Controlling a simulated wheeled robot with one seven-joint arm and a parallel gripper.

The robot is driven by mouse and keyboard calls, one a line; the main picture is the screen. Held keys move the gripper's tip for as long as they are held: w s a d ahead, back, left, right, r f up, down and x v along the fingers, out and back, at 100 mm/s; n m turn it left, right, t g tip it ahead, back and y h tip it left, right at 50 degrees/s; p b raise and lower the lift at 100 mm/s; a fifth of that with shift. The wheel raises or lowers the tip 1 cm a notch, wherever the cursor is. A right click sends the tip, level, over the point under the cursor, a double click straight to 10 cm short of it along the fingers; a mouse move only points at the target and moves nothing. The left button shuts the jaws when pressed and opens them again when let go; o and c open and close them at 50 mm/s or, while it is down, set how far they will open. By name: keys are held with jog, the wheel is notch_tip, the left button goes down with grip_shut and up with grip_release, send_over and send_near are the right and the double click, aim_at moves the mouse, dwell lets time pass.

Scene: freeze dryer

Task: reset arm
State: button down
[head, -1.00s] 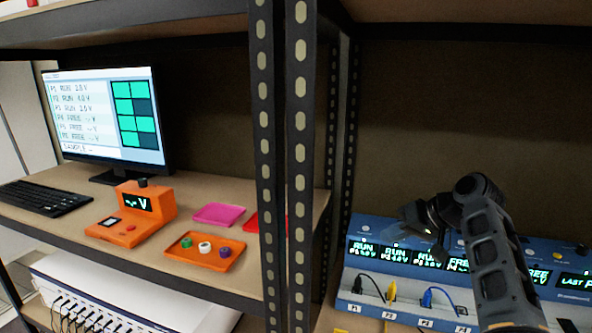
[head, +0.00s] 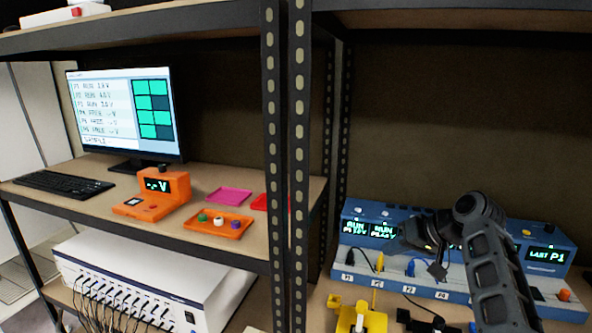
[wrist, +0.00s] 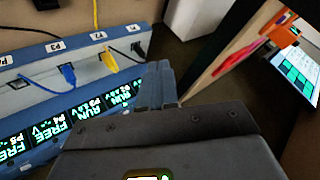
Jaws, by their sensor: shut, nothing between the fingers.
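My arm comes up from the lower right of the head view and bends at a dark elbow-like joint. My gripper (head: 437,268) hangs from it in front of the blue multi-channel unit (head: 456,275), covering some of its displays. The gripper looks shut and empty. The blue unit also shows there (wrist: 105,85), with RUN and FREE displays. A blue plug (wrist: 68,74) and a yellow plug (wrist: 108,60) sit in its labelled ports.
A perforated shelf post (head: 299,180) stands left of my arm. Beyond it are a monitor (head: 122,112), keyboard (head: 62,184), orange meter (head: 158,190), orange tray (head: 236,232) and pink tray (head: 229,196). A white box with cables (head: 150,285) is below. A yellow device (head: 362,316) stands before the blue unit.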

jog(key=s+f+h, duration=0.1)
jog(key=s+f, duration=0.3)
jog(key=f, duration=0.1)
jog(key=s+d+f+m+t+h, duration=0.1)
jog(key=s+f, duration=0.3)
jog(key=f, duration=0.2)
jog(key=s+f, duration=0.3)
jog(key=f, duration=0.2)
jog(key=shift+s+d+f+m+t+h, duration=0.2)
jog(key=shift+s+d+m+t+h, duration=0.1)
jog(key=shift+s+t+h, duration=0.1)
jog(key=s+f+t+h, duration=0.1)
jog(key=s+f+h, duration=0.15)
jog(key=s, duration=1.05)
jog(key=s+f+t+h, duration=0.1)
jog(key=s+f+t, duration=0.15)
jog(key=s, duration=1.05)
jog(key=s+a+r+n+t, duration=0.1)
jog(key=s+a+r+t, duration=0.1)
jog(key=s+r, duration=1.8)
jog(key=shift+s+a+r+t+b, duration=0.2)
jog(key=shift+s+a+t+b, duration=0.25)
jog(key=shift+s, duration=0.7)
jog(key=shift+d, duration=0.1)
